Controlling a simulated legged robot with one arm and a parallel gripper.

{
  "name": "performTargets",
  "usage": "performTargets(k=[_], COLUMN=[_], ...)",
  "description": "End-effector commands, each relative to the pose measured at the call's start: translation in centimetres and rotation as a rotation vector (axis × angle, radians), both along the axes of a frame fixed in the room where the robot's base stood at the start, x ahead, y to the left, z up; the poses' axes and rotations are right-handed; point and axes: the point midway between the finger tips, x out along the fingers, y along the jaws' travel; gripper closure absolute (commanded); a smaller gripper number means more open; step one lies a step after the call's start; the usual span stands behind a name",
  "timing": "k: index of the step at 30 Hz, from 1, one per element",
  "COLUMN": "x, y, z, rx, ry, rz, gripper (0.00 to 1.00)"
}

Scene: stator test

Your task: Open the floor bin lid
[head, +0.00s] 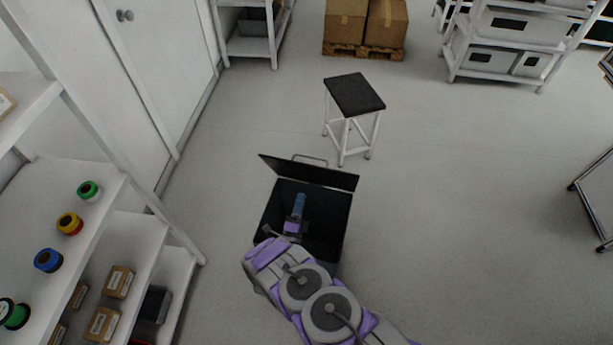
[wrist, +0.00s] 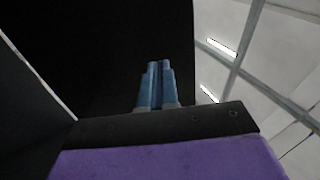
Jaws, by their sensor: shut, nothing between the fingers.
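The floor bin (head: 325,222) is a dark open-topped box on the floor at the middle of the head view. Its black lid (head: 318,174) stands raised along the far side, with a grey handle (head: 311,160) at its far edge. My gripper (head: 299,198) is over the bin opening, in front of the lid. Its blue fingers are shut together with nothing between them. In the wrist view the shut fingers (wrist: 156,82) point at a dark surface, which seems to be the lid's underside. I cannot tell whether they touch it.
A stool (head: 354,94) with a dark seat stands just beyond the bin. White shelves (head: 150,240) with coloured spools and boxes stand at the left. Boxes on a pallet (head: 365,50) are at the back. The floor (head: 470,210) to the right is clear.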

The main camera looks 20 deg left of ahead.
Motion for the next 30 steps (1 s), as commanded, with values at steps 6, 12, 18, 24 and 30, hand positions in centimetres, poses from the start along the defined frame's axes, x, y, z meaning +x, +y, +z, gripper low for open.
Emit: performTargets(k=[6, 12, 18, 24, 30], x=[2.5, 4.4, 6.3, 7.2, 7.2], y=[-0.2, -0.3, 0.4, 0.5, 0.2], z=[1.1, 2.1, 2.8, 3.3, 3.6], rx=[0.007, 0.008, 0.001, -0.003, 0.003], ry=[0.0, -0.002, -0.002, -0.002, -0.002], rz=[-0.003, -0.002, -0.001, -0.001, -0.001], gripper=[1.0, 1.0, 1.0, 1.0, 1.0])
